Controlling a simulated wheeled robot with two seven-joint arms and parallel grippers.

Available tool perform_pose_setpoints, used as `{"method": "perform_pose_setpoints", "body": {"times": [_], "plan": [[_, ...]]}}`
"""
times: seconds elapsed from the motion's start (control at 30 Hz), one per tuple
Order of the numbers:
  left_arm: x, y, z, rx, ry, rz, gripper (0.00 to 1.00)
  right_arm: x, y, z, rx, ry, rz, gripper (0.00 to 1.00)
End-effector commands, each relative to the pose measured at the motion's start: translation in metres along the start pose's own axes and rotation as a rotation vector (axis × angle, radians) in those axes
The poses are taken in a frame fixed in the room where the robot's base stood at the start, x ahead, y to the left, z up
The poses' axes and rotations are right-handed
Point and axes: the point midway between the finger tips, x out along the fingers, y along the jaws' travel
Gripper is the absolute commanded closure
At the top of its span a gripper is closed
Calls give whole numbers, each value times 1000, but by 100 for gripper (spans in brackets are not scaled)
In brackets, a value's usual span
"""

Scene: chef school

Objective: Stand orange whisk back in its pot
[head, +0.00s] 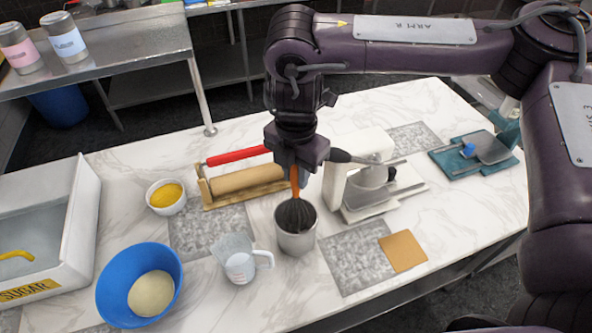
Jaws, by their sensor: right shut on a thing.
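The orange whisk (295,212) hangs head down, its orange handle held in my right gripper (297,168). Its dark wire head is at the mouth of the grey metal pot (296,241), and the lower wires look to be inside the rim. The whisk is close to upright. The pot stands upright on the marble counter. My right gripper is above the pot, shut on the handle; the fingertips are partly hidden by the wrist. My left gripper is not in view.
A measuring cup (239,262) stands just left of the pot. A white mixer (350,180) is close on the right, a rolling pin (247,180) on a wooden stand behind. A blue bowl (118,291) with dough is front left. An orange-brown square (403,251) lies right.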

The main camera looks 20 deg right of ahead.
Motion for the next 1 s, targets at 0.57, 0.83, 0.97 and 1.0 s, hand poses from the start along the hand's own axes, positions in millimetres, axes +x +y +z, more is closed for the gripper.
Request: {"method": "perform_pose_setpoints", "body": {"times": [0.57, 0.83, 0.97, 1.0], "plan": [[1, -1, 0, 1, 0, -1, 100, -4, 0, 0, 0, -1, 1, 53], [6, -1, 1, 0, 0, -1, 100, -42, 1, 1, -1, -5, 5, 53], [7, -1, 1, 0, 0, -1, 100, -60, 1, 0, 0, -4, 3, 53], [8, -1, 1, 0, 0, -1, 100, -65, 1, 1, 0, -4, 3, 53]]}}
